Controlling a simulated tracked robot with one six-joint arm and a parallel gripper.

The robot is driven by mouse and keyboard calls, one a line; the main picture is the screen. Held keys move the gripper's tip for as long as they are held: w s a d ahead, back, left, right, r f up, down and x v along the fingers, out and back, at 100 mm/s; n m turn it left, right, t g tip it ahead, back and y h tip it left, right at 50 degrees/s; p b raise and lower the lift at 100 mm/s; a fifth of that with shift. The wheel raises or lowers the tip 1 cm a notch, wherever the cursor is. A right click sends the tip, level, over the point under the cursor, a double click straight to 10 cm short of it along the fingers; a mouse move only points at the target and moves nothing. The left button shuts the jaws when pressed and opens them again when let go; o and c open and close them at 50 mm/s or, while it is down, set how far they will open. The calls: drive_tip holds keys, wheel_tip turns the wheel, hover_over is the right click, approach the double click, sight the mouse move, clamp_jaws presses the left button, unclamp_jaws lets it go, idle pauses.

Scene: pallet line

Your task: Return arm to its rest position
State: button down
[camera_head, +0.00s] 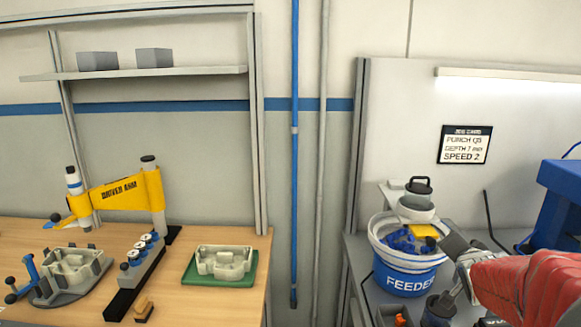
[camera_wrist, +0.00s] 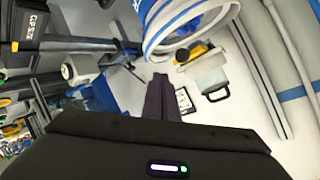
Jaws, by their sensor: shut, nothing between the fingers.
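My arm, in a red sleeve, reaches in from the right edge of the head view. My gripper (camera_head: 452,243) is at the right side of the white and blue FEEDER bucket (camera_head: 405,278), close to its rim. Whether it touches the rim cannot be told. In the wrist view my gripper (camera_wrist: 163,80) has its dark fingers together with nothing between them. The bucket (camera_wrist: 158,40) shows beyond the fingertips there, at the top. Blue parts (camera_head: 402,240) lie in the bucket, and a yellow piece (camera_head: 425,231) shows at its rim.
A lidded container with a black handle (camera_head: 418,187) stands behind the bucket. A blue machine (camera_head: 562,205) stands at the right. A job card (camera_head: 465,144) hangs on the wall.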

drive_tip(key=s+a+f+n+g+y, duration=0.1)
drive_tip(key=s+a+n+g+y, duration=0.2)
drive_tip(key=s+a, duration=0.9)
drive_tip(key=s+a+f+n+g+y, duration=0.2)
drive_tip(key=s+a+n, duration=0.7)
drive_tip(key=a, duration=1)
drive_tip(key=s+g+y, duration=0.1)
drive_tip(key=s, duration=0.3)
drive_tip(key=shift+n, duration=0.4)
drive_tip(key=shift+s+d+f, duration=0.1)
